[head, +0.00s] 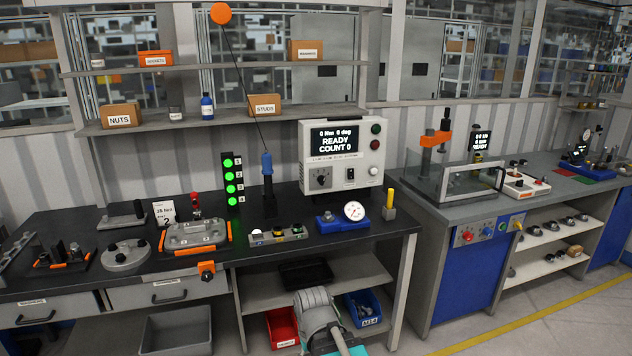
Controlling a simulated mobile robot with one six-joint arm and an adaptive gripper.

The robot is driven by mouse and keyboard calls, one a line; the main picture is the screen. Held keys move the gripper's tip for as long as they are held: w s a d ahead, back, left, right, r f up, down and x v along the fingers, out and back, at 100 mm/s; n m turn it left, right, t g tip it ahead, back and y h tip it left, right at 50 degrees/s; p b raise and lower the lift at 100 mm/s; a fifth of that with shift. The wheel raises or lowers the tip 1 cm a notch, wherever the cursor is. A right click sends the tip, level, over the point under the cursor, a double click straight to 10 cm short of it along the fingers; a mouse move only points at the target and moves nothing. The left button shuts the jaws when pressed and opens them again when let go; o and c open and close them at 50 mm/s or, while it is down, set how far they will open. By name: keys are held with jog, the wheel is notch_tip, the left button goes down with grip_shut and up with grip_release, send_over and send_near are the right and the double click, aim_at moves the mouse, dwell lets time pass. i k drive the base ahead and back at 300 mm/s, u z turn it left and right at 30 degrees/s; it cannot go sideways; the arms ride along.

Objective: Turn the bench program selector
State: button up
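The bench program selector appears to be the black rotary knob (320,179) on the lower left of the front of a white control box (372,158). The box stands at the back right of the dark bench. Its screen (334,141) reads "READY" and "COUNT 0". The knob's exact pointer setting is too small to read. My gripper is not in view; a grey, rounded part of my arm shows at the bottom middle, in front of the bench, well apart from the knob.
A blue-handled tool (267,165) hangs on a cord left of the box. A second bench (440,205) is at right.

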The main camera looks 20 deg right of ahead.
aim_at(321, 178)
jog(key=i, duration=0.9)
jog(key=z, duration=0.05)
